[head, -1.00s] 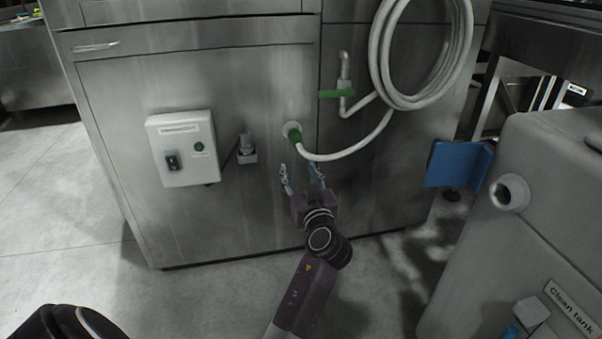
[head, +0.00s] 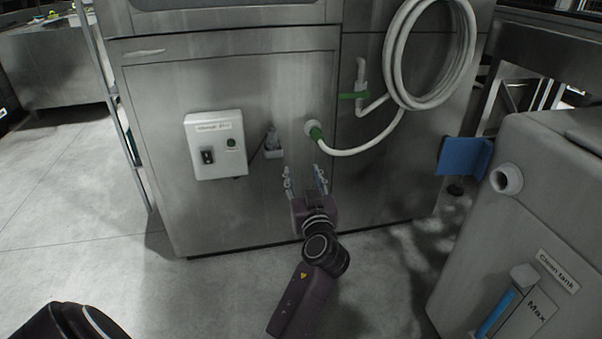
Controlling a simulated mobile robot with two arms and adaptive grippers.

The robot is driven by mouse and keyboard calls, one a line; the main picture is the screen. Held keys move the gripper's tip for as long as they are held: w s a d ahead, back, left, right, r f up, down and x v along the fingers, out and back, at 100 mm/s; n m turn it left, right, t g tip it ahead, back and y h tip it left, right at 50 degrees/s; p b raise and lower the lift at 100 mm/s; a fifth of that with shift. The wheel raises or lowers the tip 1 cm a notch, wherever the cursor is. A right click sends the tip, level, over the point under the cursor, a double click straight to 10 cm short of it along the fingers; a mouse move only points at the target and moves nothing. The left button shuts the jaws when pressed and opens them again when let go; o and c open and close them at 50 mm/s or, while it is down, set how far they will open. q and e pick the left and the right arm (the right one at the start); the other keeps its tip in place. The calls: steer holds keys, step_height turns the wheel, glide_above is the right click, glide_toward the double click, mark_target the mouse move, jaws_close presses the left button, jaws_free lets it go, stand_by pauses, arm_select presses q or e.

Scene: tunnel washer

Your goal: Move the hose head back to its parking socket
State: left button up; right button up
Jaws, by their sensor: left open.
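A round pale socket (head: 507,180) sticks out of the clean tank at the right. I cannot tell which opening is the parking socket. My right gripper is not in view.
A white control box (head: 215,145) and a small grey bracket (head: 274,154) are on the panel, left of the gripper. A hose coil (head: 390,60) hangs upper right by a green-handled valve (head: 354,95). A blue plate (head: 463,157) stands near the clean tank (head: 480,245). Floor is clear at left.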

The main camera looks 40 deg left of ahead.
arm_select(q)
steer(key=s+d+r+m+t+h+p, duration=0.1)
steer(key=s+d+r+h+p, duration=0.1)
steer(key=r+p, duration=0.6)
steer(key=shift+s+d+r+m+t, duration=0.15)
steer(key=shift+d+r+m+t, duration=0.15)
steer(key=shift+d, duration=0.3)
